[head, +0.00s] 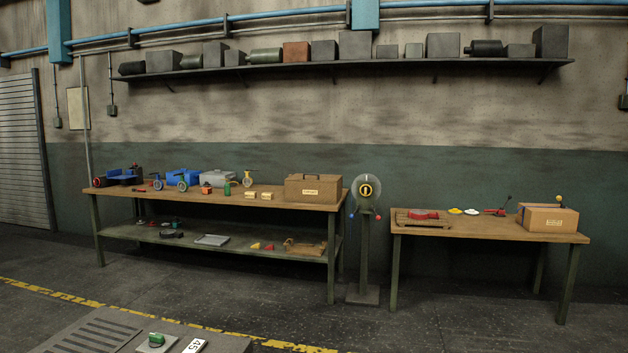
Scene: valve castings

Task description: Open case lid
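A brown case (313,192) with a handle on its top and a pale label on its front stands at the right end of the left workbench. Its lid looks shut. A blue case (183,176) and a grey case (216,178) stand further left on the same bench, partly behind valves; both look shut. I cannot tell which case the task names. Neither of my grippers is in view.
Several valves stand on the left workbench (275,203). A post with a round head (366,195) stands between it and the right table (470,226), which holds a cardboard box (547,219). A low grey slotted surface (100,335) is nearest. Floor before the benches looks clear.

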